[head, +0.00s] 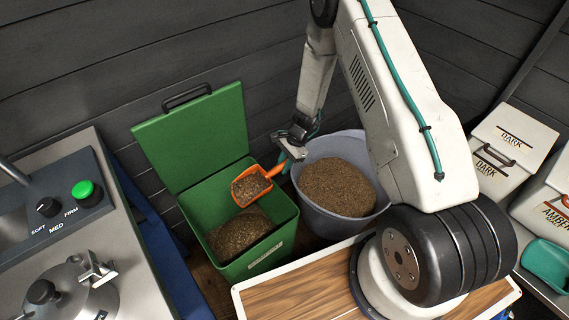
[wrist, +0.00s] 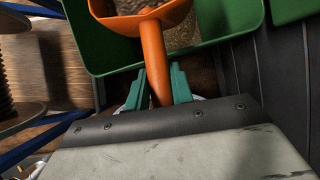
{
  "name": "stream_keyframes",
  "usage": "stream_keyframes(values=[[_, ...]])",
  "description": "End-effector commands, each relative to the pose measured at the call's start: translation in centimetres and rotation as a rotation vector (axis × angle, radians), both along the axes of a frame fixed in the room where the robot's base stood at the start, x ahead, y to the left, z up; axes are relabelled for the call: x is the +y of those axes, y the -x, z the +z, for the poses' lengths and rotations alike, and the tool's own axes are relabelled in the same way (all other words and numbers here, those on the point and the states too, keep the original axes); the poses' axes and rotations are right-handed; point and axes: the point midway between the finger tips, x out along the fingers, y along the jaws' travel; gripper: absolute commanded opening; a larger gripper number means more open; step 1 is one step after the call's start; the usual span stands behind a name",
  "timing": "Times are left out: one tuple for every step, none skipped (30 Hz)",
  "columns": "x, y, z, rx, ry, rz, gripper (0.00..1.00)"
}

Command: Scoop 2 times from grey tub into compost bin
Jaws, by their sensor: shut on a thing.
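My gripper (head: 283,160) is shut on the handle of an orange scoop (head: 250,187). In the wrist view the teal fingers of my gripper (wrist: 158,88) close around the orange scoop's handle (wrist: 155,60). The scoop holds brown grain and is over the right rear part of the green compost bin (head: 278,224), roughly level. The bin's lid (head: 195,140) stands open at the back, and brown grain lies inside the bin. The grey tub (head: 310,206), right of the bin, is well filled with brown grain.
A wooden-topped table (head: 290,285) stands in front of the tub. A grey machine with a green button (head: 83,189) is at left. A dark plank wall is close behind.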

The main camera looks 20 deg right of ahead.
Motion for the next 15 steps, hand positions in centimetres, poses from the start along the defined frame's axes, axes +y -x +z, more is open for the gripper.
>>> stream_keyframes(values=[[0.2,0.1,0.4,-0.003,0.014,0.002,0.0],[0.3,0.0,0.6,-0.006,0.024,0.002,0.0],[0.4,0.1,0.9,-0.008,0.036,0.002,0.0],[0.5,0.1,1.1,-0.009,0.045,0.003,0.0],[0.5,0.1,1.2,-0.012,0.055,0.003,0.0],[0.6,0.1,1.5,-0.016,0.066,0.001,0.0],[0.7,0.1,1.7,-0.019,0.075,0.001,0.0],[0.8,0.1,1.9,-0.02,0.085,0.001,0.0],[0.9,0.2,2.1,-0.02,0.098,0.003,0.0],[1.0,0.2,2.3,-0.021,0.107,0.003,0.0],[1.0,0.3,2.5,-0.022,0.117,0.003,0.0],[1.1,0.3,2.7,-0.025,0.13,0.003,0.0],[1.2,0.3,2.9,-0.026,0.139,0.002,0.0],[1.3,0.3,3.1,-0.028,0.147,0.003,0.0],[1.4,0.3,3.4,-0.032,0.16,0.002,0.0]])
